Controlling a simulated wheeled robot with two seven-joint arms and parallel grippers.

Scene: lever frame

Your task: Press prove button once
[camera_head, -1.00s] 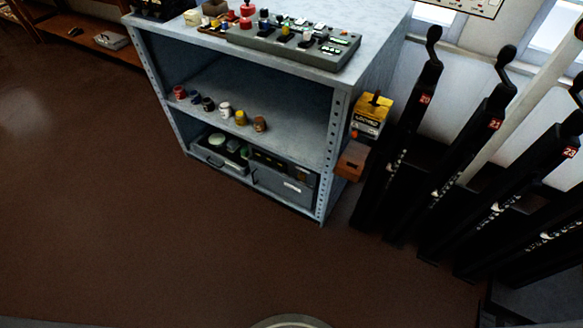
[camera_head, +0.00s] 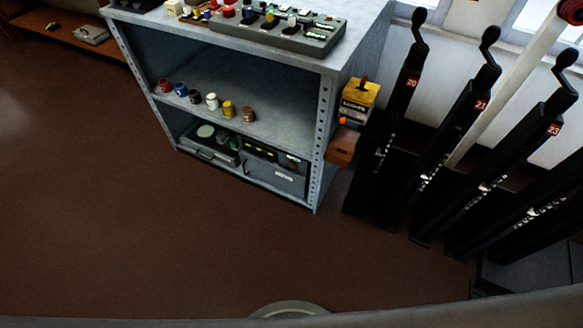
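No button marked "prove" can be read at this size. A small yellow-topped box (camera_head: 360,94) with dark lettering on its front is fixed at the right side of the grey shelf unit. A dark peg stands on its top, and a small orange spot (camera_head: 342,120) shows low on its front. A brown wooden block or box (camera_head: 342,147) sits just below it. Neither my left nor my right gripper is in view.
The grey metal shelf unit (camera_head: 318,170) holds a grey panel with small switches (camera_head: 277,38), several coloured pots (camera_head: 211,101) and grey cases (camera_head: 275,176). Several black numbered levers (camera_head: 400,110) stand close on the right. The brown floor (camera_head: 150,235) in front is clear.

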